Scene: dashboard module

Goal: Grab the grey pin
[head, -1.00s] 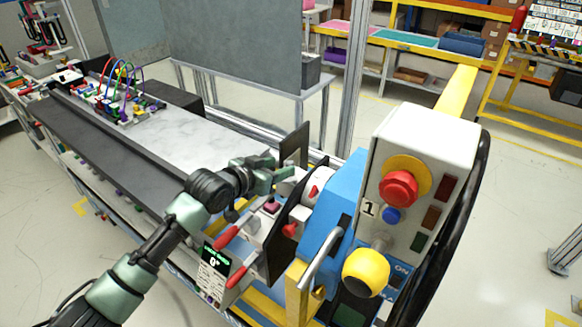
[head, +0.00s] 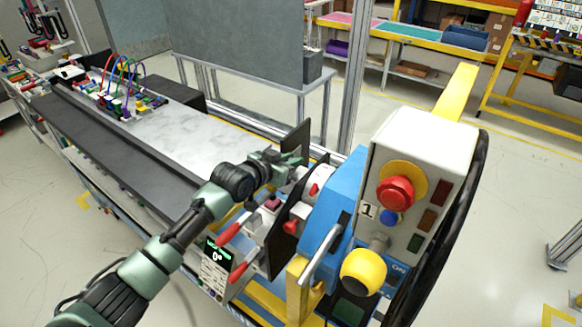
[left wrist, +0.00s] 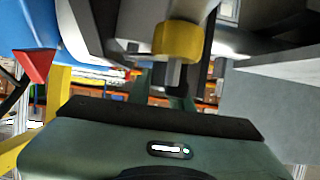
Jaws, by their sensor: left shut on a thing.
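My left gripper (head: 294,162) reaches in from the left to the dashboard module, beside the white round dial. In the left wrist view, a grey pin (left wrist: 175,73) comes down out of a yellow collar (left wrist: 178,38). The dark green fingers of the same gripper (left wrist: 178,98) are closed at the pin's lower end, and their tips are partly hidden by the gripper body. In the head view the pin is too small and covered to make out clearly. My right gripper is not in view.
The module carries a white dial (head: 318,184), red-handled levers (head: 229,233) and a blue housing (head: 335,200). A white control box (head: 425,150) with a red button (head: 396,192) and a yellow knob (head: 363,270) stands at right. A dark upright plate (head: 296,138) is just behind the gripper.

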